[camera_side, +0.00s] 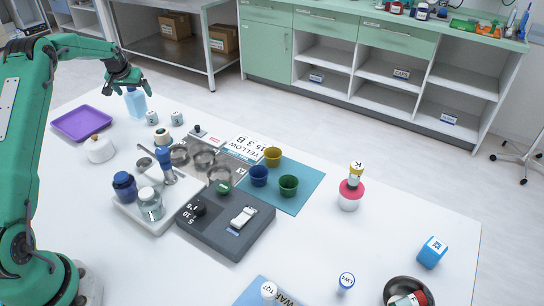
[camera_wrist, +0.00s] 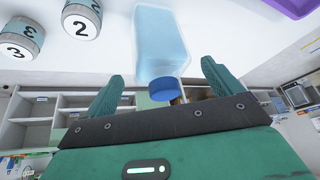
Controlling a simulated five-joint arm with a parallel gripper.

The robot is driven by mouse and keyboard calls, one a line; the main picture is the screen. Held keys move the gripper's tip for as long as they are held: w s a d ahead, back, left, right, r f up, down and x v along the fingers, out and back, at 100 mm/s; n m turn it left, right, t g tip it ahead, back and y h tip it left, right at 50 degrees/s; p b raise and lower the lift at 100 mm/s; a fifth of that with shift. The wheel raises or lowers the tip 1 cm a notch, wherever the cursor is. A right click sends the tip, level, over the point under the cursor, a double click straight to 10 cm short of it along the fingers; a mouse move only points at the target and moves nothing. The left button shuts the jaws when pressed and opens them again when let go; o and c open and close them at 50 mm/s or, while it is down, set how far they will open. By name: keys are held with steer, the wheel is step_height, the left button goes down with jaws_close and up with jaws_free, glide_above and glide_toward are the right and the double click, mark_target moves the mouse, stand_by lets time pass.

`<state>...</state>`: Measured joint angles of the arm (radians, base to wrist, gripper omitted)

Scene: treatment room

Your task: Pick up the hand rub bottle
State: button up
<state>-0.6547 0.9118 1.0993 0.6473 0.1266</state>
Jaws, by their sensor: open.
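The hand rub bottle appears to be the clear, light-blue bottle (camera_side: 136,104) standing upright at the far left of the white table. In the wrist view, its pale blue body (camera_wrist: 160,40) and darker blue cap (camera_wrist: 163,89) show upside down. My gripper (camera_side: 128,88) is open and empty at the top of the bottle. In the wrist view, the cap lies between the two green fingers (camera_wrist: 162,76), with a gap on each side. I cannot tell how deep the fingers reach around it.
Two small numbered jars (camera_side: 164,118) stand close to the bottle's right. A purple tray (camera_side: 82,123) lies to its left, and a white lidded pot (camera_side: 100,149) is nearer. A white stand (camera_side: 146,213) with jars and a grey device (camera_side: 226,225) fill mid-table.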

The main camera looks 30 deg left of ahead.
steer(key=c, duration=1.9)
steer(key=shift+r, duration=0.15)
steer(key=shift+r, duration=0.5)
step_height(320, 180, up, 3)
steer(key=shift+h, duration=0.3)
steer(key=d+r, duration=0.2)
steer(key=d, duration=0.2)
steer(key=w+d+r, duration=0.1)
steer(key=d+r, duration=0.1)
steer(key=d, duration=0.1)
steer(key=d+r, duration=0.2)
steer(key=d, duration=0.2)
steer(key=shift+w+d+r, duration=0.2)
steer(key=shift+d+r, duration=0.1)
steer(key=shift+r, duration=0.1)
